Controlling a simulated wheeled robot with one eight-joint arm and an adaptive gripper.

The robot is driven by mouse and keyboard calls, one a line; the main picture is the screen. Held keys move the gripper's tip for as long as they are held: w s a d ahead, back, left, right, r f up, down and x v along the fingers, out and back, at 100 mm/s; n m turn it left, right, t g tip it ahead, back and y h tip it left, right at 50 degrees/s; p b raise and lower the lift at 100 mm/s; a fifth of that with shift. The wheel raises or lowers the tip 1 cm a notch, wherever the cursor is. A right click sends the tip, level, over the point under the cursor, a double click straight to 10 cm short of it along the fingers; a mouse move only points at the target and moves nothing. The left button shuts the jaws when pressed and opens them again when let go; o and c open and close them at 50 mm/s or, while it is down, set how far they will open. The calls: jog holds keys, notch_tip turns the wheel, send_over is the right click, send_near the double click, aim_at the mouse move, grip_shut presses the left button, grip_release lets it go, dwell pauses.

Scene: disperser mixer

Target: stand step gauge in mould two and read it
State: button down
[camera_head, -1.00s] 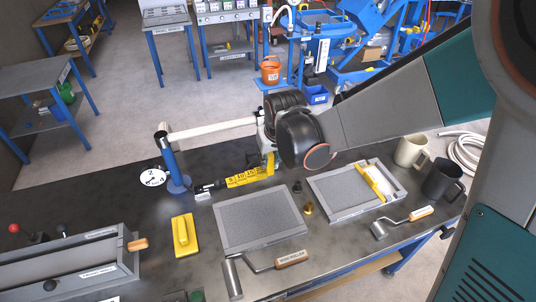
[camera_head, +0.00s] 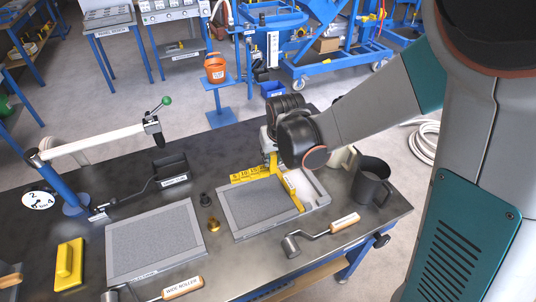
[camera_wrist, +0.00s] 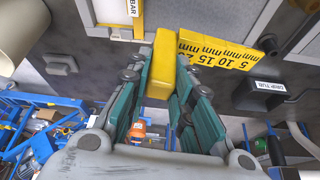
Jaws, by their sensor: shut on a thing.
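My gripper (camera_head: 270,158) is shut on the yellow step gauge (camera_head: 244,175). In the wrist view the yellow grip of the gauge (camera_wrist: 162,68) is between my fingers, and its stepped strip (camera_wrist: 225,52) shows 5, 10 and 15 mm marks. The head view shows the gauge over the back edge of the right grey mould (camera_head: 240,232); I cannot tell whether it touches. A second grey mould (camera_head: 110,250) lies to the left. Both hold flat grey material. The mould labels are too small to read, so I cannot tell which is mould two.
A yellow-and-white bar (camera_head: 293,192) lies at the right mould's right side. A brass weight (camera_head: 213,225), a dark holder (camera_head: 171,168) and a yellow float (camera_head: 69,262) are leftward.

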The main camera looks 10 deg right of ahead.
jog(key=shift+d+f, duration=0.2)
jog(key=shift+f, duration=0.05)
jog(key=shift+a+f+b, duration=0.1)
jog(key=shift+f+b, duration=3.9)
jog(key=shift+f, duration=1.1)
jog(key=shift+f, duration=0.2)
jog(key=c, duration=1.3)
grip_release()
jog(key=shift+r, duration=0.15)
jog(key=a+v, duration=0.1)
jog(key=v, duration=1)
jog(key=shift+s+d+r+m+t+h, duration=0.1)
jog(key=shift+s+d+r+m+t, duration=0.25)
jog(key=shift+s+d+r, duration=1.85)
jog(key=shift+s+d+r+m+t+h, duration=0.15)
jog(key=shift+s+d+t, duration=0.75)
jog(key=shift+s, duration=2.75)
jog(key=shift+s+d+r+m+t+h, duration=0.25)
jog(key=shift+s+d+r, duration=0.95)
jog(key=shift+s+d, duration=1.25)
